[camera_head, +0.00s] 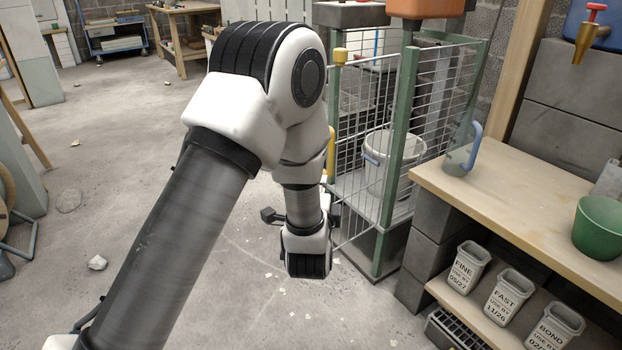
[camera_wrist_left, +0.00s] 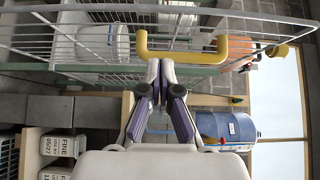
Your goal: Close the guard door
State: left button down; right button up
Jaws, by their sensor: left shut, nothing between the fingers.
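The guard door (camera_head: 369,85) is a wire-mesh panel on a cage with green posts. Its yellow handle (camera_head: 340,56) shows only in part in the head view, as my left arm covers the rest. In the left wrist view the handle (camera_wrist_left: 182,58) is a yellow bar across the mesh. My left gripper (camera_wrist_left: 160,84) is shut and empty, its tips just beside the handle near one end; contact is not clear. In the head view my arm hides its fingers. My right gripper is not in view.
A white bucket (camera_head: 383,163) stands inside the cage. A wooden workbench (camera_head: 520,205) with a blue-handled mug (camera_head: 460,159) and green bucket (camera_head: 598,228) is at the right, with labelled tubs (camera_head: 508,297) below. Open floor lies left of the cage, with small rubble (camera_head: 97,262).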

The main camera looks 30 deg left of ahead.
pick_arm(q)
jog(key=w+a, duration=0.1)
jog(key=w+a+b, duration=0.1)
jog(key=a, duration=0.2)
jog(key=shift+w+a, duration=0.3)
jog(key=shift+w, duration=0.1)
jog(key=shift+a, duration=0.15)
